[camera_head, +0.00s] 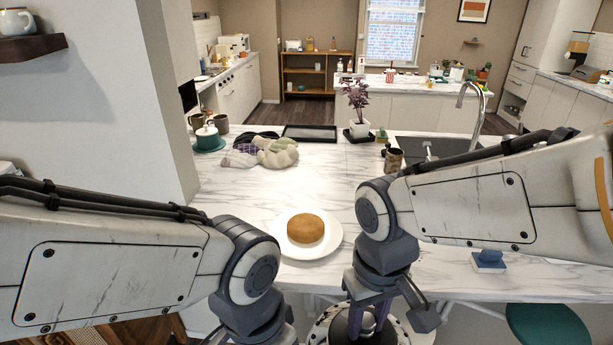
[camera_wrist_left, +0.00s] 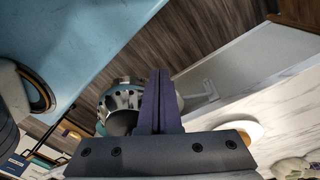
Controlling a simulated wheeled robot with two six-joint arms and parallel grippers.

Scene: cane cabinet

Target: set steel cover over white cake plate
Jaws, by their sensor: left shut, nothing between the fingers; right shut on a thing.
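The white cake plate (camera_head: 334,238) lies on the marble counter with a round brown cake (camera_head: 305,228) on it. My right gripper (camera_head: 369,322) is shut on the steel cover (camera_head: 326,327), whose rim has holes. The cover is held low at the bottom of the head view, in front of the counter's near edge and apart from the plate. The picture edge cuts part of it off. The cover (camera_wrist_left: 117,99) also shows behind my left fingers in the left wrist view. My left gripper (camera_wrist_left: 158,92) is shut and empty. Its fingertips are outside the head view.
A cloth pile (camera_head: 268,152), a green dish with a lidded pot (camera_head: 208,141) and a black tray (camera_head: 309,133) lie farther back. A teal stool (camera_head: 548,326) stands at the right front. Counter around the plate is clear.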

